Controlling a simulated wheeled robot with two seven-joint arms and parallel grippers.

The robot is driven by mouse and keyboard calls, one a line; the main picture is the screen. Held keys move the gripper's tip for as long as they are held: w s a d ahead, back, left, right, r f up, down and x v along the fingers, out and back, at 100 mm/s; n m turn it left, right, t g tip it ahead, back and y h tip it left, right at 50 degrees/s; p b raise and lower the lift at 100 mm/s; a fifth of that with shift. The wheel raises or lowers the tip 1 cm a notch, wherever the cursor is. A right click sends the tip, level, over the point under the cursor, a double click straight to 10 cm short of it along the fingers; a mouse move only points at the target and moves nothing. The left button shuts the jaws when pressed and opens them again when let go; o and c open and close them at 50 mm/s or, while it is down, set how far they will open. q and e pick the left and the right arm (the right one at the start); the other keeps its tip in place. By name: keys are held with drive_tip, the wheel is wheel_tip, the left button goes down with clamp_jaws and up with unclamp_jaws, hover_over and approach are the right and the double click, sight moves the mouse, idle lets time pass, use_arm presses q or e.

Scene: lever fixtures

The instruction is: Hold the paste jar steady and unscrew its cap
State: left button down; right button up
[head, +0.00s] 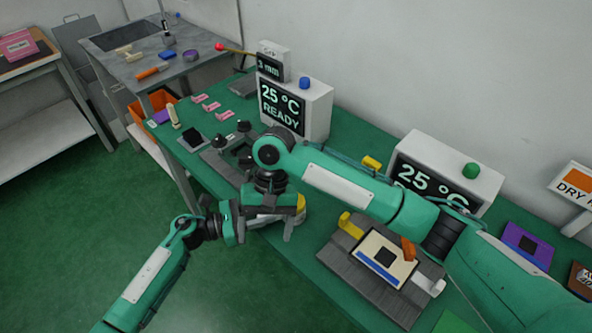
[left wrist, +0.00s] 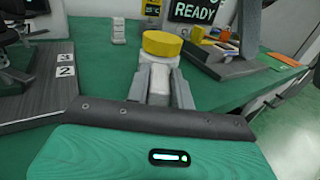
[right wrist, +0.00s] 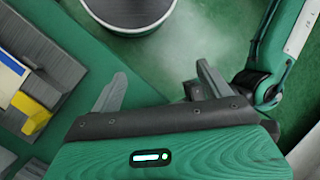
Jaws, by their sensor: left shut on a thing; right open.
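The paste jar (left wrist: 161,62) is white with a round yellow cap (left wrist: 158,43) and stands upright in the left wrist view. My left gripper (left wrist: 160,88) is shut on its white body, one finger on each side, below the cap. In the head view the cap (head: 301,203) shows as a yellow patch beside my right gripper (head: 266,236), which hides most of the jar and the left fingers. My right gripper is open, its fingers pointing down near the jar. In the right wrist view its fingers (right wrist: 163,82) are apart with nothing between them, and the jar is not seen.
A grey fixture (head: 340,268) with a pale panel and yellow clip stands right of the grippers on the green bench. Behind are the READY display (head: 295,107) and another 25 °C display (head: 440,172). A numbered dark block (left wrist: 35,98) sits left of the jar. Open floor lies in front.

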drive_tip(key=w+d+r+n+t+h, duration=0.1)
drive_tip(key=w+d+r+t, duration=0.55)
drive_tip(key=w+r, duration=0.25)
drive_tip(key=f, duration=0.4)
drive_tip(key=w+f, duration=0.1)
drive_tip(key=f, duration=0.7)
drive_tip(key=shift+w+a+f, duration=0.1)
drive_tip(key=shift+w, duration=0.2)
drive_tip(key=c, duration=1)
drive_tip(key=n, duration=0.5)
drive_tip(key=shift+n+g, duration=0.25)
drive_tip(key=shift+n, duration=0.05)
drive_tip(key=shift+c, duration=0.3)
drive_tip(key=n+g+y, duration=0.1)
drive_tip(key=n, duration=0.5)
drive_tip(key=shift+w, duration=0.1)
drive_tip(key=n, duration=0.5)
drive_tip(key=shift+w+g, duration=0.1)
drive_tip(key=shift+g, duration=0.2)
drive_tip(key=n+g, duration=0.1)
drive_tip(key=n, duration=0.5)
drive_tip(key=shift+w, duration=0.1)
